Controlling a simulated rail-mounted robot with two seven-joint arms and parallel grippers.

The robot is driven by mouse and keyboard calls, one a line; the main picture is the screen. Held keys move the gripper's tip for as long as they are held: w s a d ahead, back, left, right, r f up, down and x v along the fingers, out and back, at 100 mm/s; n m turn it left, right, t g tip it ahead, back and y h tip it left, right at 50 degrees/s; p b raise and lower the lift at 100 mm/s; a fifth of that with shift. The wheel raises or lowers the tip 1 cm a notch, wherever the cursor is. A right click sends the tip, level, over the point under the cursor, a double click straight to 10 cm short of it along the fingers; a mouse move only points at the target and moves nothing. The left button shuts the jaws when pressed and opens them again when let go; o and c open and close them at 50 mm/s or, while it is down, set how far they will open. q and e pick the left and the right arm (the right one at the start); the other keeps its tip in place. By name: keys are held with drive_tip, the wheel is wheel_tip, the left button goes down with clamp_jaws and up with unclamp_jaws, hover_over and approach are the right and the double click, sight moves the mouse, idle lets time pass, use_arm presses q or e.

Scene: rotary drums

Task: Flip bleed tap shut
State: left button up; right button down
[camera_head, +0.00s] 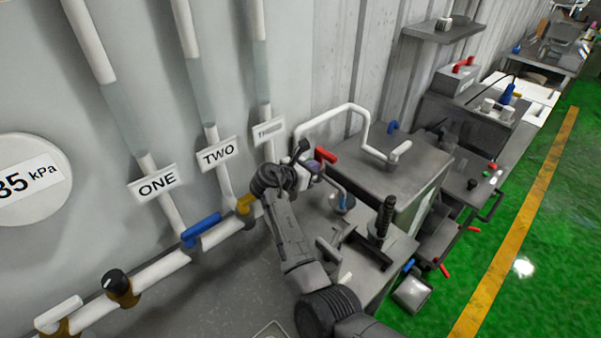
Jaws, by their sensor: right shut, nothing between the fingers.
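A white pipe (155,276) runs along the wall with several taps on it. A blue lever (202,230) lies along the pipe below the ONE and TWO signs. A white lever (58,313) is at the lower left. A red lever (326,155) is right beside my right gripper (308,167). None is labelled as the bleed tap, so I cannot tell which it is. My right gripper is shut and empty; whether it touches the red lever is unclear. My arm hides the pipe behind it. My left gripper is out of view.
Signs ONE (157,183) and TWO (219,153) hang on upright pipes. A gauge (28,182) reads kPa at left. A black knob (117,283) sits on the pipe. A grey box (385,165) with a bent white pipe stands right. Green floor (535,235) is open beyond.

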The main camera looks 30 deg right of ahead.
sight(328, 160)
drive_tip(key=shift+w+d, duration=0.15)
drive_tip(key=shift+d, duration=0.8)
drive_tip(key=shift+w+d, duration=0.15)
drive_tip(key=shift+d, duration=0.75)
